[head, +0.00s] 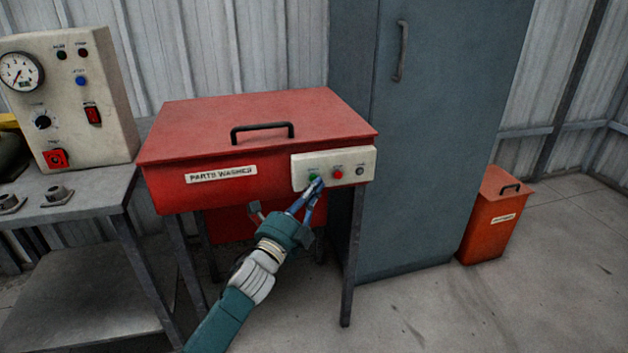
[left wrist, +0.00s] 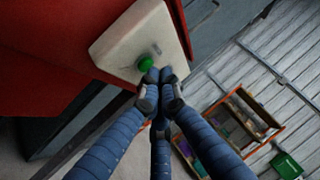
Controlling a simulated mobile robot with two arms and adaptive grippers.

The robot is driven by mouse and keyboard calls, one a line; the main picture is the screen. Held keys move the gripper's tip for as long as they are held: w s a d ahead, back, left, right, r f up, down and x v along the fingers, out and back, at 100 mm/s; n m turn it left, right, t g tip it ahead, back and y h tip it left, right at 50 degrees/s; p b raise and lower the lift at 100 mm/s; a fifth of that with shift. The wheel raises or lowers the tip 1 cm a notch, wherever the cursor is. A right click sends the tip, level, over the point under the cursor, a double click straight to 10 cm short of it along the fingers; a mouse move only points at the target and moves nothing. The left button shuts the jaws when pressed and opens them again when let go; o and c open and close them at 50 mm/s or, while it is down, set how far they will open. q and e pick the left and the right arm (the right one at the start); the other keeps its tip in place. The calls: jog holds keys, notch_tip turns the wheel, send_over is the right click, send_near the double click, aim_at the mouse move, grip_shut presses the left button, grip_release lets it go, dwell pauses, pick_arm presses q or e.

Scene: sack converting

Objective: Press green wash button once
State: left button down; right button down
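The red parts washer (head: 230,180) stands in the middle of the head view with its lid down. A pale control box (head: 300,160) on its front right carries a green button (head: 313,177), a red button (head: 338,174) and a grey knob (head: 360,171). My left gripper (head: 318,184) is at the green button, its fingers drawn together with nothing seen between them. In the left wrist view, the green button (left wrist: 145,64) shows just beyond the fingertips (left wrist: 160,76). I cannot tell whether they touch it. My right gripper is not in view.
A bench (head: 95,190) at left holds a gauge panel (head: 60,100) with its own buttons. A grey cabinet (head: 430,150) stands right of the washer, with a red bin (head: 490,220) beside it. The floor at front right is clear.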

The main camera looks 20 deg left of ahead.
pick_arm(q)
jog(key=shift+w+a, duration=0.25)
jog(key=shift+w, duration=0.05)
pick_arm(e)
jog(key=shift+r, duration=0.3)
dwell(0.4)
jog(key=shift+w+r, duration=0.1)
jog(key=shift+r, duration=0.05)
pick_arm(q)
jog(key=shift+s+d, duration=0.45)
jog(key=shift+s, duration=0.2)
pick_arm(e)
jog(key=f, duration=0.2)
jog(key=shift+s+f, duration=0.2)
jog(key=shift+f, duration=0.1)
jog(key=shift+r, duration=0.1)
